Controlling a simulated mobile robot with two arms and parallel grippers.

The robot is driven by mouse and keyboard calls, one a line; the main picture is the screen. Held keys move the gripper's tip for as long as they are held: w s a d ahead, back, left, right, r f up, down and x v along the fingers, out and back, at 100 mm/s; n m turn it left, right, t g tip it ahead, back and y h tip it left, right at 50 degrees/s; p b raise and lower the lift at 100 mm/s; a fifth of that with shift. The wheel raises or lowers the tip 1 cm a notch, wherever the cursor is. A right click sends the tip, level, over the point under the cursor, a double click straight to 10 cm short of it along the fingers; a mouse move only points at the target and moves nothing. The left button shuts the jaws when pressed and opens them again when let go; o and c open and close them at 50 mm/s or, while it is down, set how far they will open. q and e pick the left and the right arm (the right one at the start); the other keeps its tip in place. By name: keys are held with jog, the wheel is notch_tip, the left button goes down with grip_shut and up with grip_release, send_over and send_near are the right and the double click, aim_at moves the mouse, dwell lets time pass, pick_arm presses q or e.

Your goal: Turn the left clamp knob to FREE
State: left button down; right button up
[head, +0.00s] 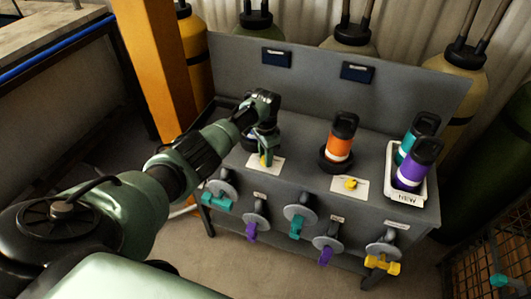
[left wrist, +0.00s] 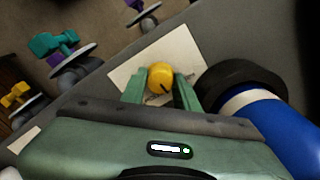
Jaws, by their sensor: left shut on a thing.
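The left clamp knob (head: 264,161) is small and yellow and sits on a white label plate (head: 263,172) on the grey bench. My left gripper (head: 266,155) reaches down over it. In the left wrist view the yellow knob (left wrist: 160,75) shows between the two green fingers of my left gripper (left wrist: 160,92), shut on it. A dark mark runs across the knob's top. The plate's print is covered or too small to read. A blue cylinder (left wrist: 262,125) in a black ring stands beside the knob. My right gripper is not in view.
The right clamp knob (head: 351,184) lies before an orange cylinder (head: 338,146). A white tray (head: 407,193) holds teal and purple cylinders. Several coloured valve handles line the bench front. Gas bottles stand behind; an orange post (head: 158,70) rises near my left arm.

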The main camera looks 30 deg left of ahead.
pick_arm(q)
jog(key=n+p, duration=0.1)
jog(key=n, duration=0.3)
jog(key=shift+r+n+p, duration=0.15)
jog(key=shift+n+p, duration=0.15)
jog(key=n+p, duration=0.1)
jog(key=n, duration=0.2)
jog(key=shift+w+n, duration=0.1)
jog(key=shift+n, duration=0.2)
jog(key=c, duration=1.1)
grip_release()
jog(key=shift+o, duration=0.2)
